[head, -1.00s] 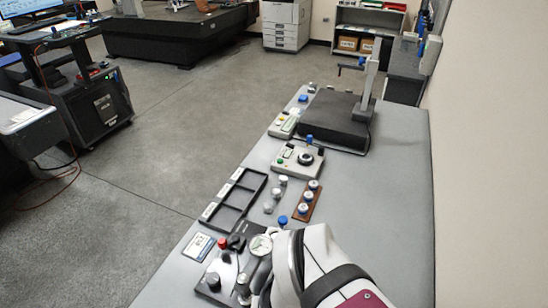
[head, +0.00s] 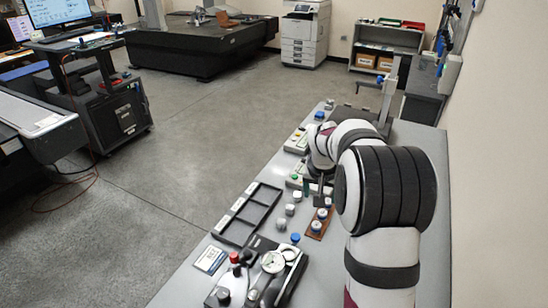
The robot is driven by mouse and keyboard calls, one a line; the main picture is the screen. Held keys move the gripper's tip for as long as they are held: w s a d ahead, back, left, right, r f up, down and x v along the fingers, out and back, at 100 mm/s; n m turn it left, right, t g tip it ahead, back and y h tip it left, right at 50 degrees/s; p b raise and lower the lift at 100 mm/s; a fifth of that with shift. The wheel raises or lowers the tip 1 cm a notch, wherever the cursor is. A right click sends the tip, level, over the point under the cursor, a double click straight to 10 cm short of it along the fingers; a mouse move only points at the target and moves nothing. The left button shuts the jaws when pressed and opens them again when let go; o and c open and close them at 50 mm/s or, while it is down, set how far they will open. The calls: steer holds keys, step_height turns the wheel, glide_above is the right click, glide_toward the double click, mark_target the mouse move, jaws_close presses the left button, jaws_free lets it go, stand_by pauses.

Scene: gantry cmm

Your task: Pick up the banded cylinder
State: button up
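Several small silver cylinders (head: 283,210) stand in a loose row on the bench, right of the black tray. Blue-and-white-topped cylinders (head: 317,226) stand in a brown wooden rack (head: 309,235) beside them. A blue-topped piece (head: 295,238) sits nearer, left of the rack. I cannot tell which piece is the banded cylinder; bands are too small to make out. My gripper (head: 319,197) points down at the far end of the rack, small and dark. Its fingers are not clear, and it partly hides the rack's far end. Whether it touches anything there is unclear.
An empty black divided tray (head: 248,211) lies along the bench's left edge. A dial-gauge fixture (head: 262,272) stands in front. Instrument boxes (head: 298,140) and a stand (head: 388,90) are beyond my arm. Bare bench (head: 330,285) shows at the front right.

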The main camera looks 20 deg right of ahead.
mark_target(322, 213)
steer(key=x, duration=0.6)
steer(key=w+d+x, duration=0.1)
steer(key=x, duration=0.5)
steer(key=d+r+x, duration=0.1)
steer(key=x, duration=0.5)
steer(key=shift+w+f, duration=0.15)
steer(key=shift+w, duration=0.1)
jaws_close()
